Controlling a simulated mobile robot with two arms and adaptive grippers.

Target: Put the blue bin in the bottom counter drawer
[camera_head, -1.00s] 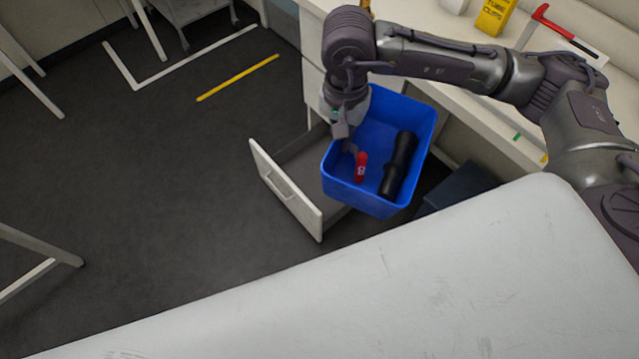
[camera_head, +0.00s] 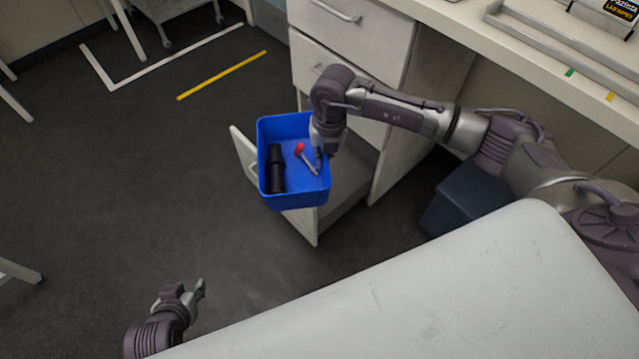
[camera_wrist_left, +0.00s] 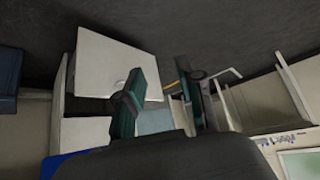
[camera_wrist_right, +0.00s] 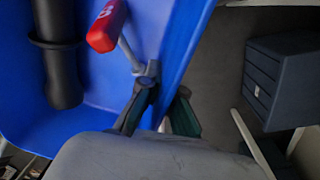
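The blue bin (camera_head: 291,201) hangs over the open bottom drawer (camera_head: 350,172) of the counter in the head view, hiding part of it. The bin holds a black cylindrical object (camera_head: 276,168) and a red-headed tool (camera_head: 307,160). My right gripper (camera_head: 322,160) is shut on the bin's right rim. In the right wrist view, the bin wall (camera_wrist_right: 182,45) runs between the fingers (camera_wrist_right: 162,112). My left gripper (camera_head: 191,296) is open and empty, low on the left, apart from the bin. Its spread fingers (camera_wrist_left: 162,98) show in the left wrist view.
The counter cabinet (camera_head: 350,45) with upper drawers stands behind the bin. A dark drawer box (camera_head: 465,200) is on the floor to its right. A pale surface (camera_head: 430,290) fills the foreground. The floor left of the bin is clear.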

